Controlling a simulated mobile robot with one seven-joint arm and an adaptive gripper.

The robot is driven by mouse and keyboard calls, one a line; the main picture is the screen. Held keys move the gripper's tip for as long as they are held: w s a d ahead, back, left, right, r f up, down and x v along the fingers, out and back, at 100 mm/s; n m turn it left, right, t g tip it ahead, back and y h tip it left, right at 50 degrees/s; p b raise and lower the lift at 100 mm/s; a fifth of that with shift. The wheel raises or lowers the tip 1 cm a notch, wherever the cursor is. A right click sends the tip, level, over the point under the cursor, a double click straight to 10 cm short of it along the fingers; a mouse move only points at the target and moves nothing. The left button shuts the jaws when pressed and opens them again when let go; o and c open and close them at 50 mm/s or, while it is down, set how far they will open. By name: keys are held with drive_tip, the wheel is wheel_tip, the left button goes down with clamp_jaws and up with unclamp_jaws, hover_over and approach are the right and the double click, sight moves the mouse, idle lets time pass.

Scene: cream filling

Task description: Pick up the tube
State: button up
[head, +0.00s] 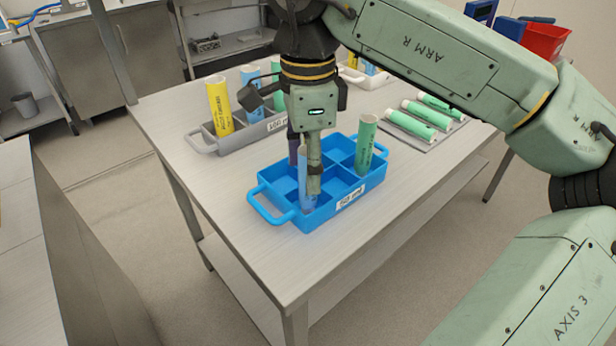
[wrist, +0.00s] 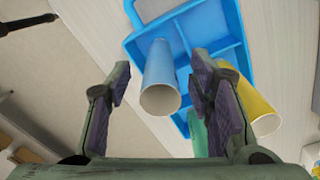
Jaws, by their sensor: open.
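The blue tray (head: 283,222) with several compartments stands on the table, labelled "50 ml". A light blue tube (head: 306,190) stands upright in its near-left part, partly hidden by my gripper. My gripper (head: 304,170) points down over this tray, open, its fingers around the light blue tube. In the wrist view, the light blue tube (wrist: 160,80) shows between my open fingers (wrist: 162,82), with gaps on both sides. A green tube (head: 365,143) stands at the tray's right. The wrist view also shows a yellow tube (wrist: 257,110) beyond the right finger.
A grey tray (head: 205,143) behind left holds a yellow tube (head: 218,103) and a blue tube (head: 251,88). Several green tubes (head: 411,125) lie on a flat holder at the right. A white tray (head: 352,77) stands farther back. The table's front-right surface is clear.

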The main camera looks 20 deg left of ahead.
drive_tip(key=shift+f, duration=0.25)
drive_tip(key=shift+c, duration=0.5)
drive_tip(key=c, duration=0.8)
